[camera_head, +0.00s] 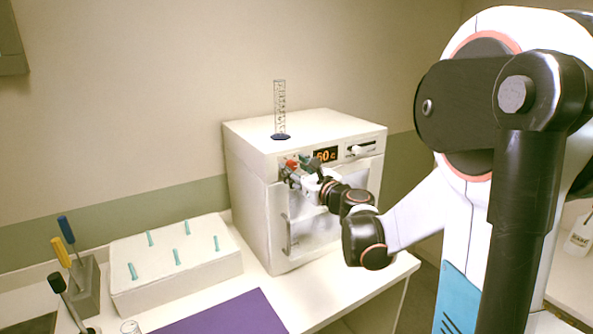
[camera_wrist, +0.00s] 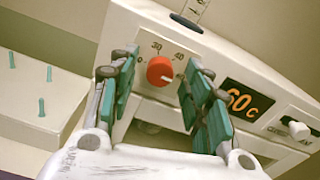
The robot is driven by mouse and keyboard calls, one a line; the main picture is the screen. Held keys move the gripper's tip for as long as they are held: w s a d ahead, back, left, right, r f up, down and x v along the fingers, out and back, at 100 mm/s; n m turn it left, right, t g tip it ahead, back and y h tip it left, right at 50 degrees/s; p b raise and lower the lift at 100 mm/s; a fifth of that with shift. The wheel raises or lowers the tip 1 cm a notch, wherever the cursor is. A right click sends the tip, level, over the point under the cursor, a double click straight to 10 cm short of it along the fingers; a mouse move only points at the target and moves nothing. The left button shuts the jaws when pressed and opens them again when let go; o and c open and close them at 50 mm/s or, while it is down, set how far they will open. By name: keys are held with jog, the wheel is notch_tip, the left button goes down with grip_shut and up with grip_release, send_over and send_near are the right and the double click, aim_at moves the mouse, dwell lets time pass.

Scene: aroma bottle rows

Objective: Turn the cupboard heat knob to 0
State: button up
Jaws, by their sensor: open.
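The heat knob (camera_wrist: 160,70) is a round red-orange dial on the front panel of the white cupboard (camera_head: 251,152). A white mark on the knob points right and slightly down. Scale numbers such as 30 and 40 show above it. My gripper (camera_wrist: 163,78) is open, with one teal-padded finger to each side of the knob and no clear contact. In the head view my gripper (camera_head: 301,168) is at the panel's left part, and the knob (camera_head: 291,164) shows as a small red spot. The orange display (camera_wrist: 244,99) beside it reads about 60 C.
A white slider (camera_wrist: 299,130) sits right of the display. A glass cylinder (camera_head: 280,105) stands on the cupboard. A white block with teal pegs (camera_head: 166,284), a tool holder (camera_head: 86,285) and a purple mat (camera_head: 232,317) are to the left and front.

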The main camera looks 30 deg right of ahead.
grip_shut()
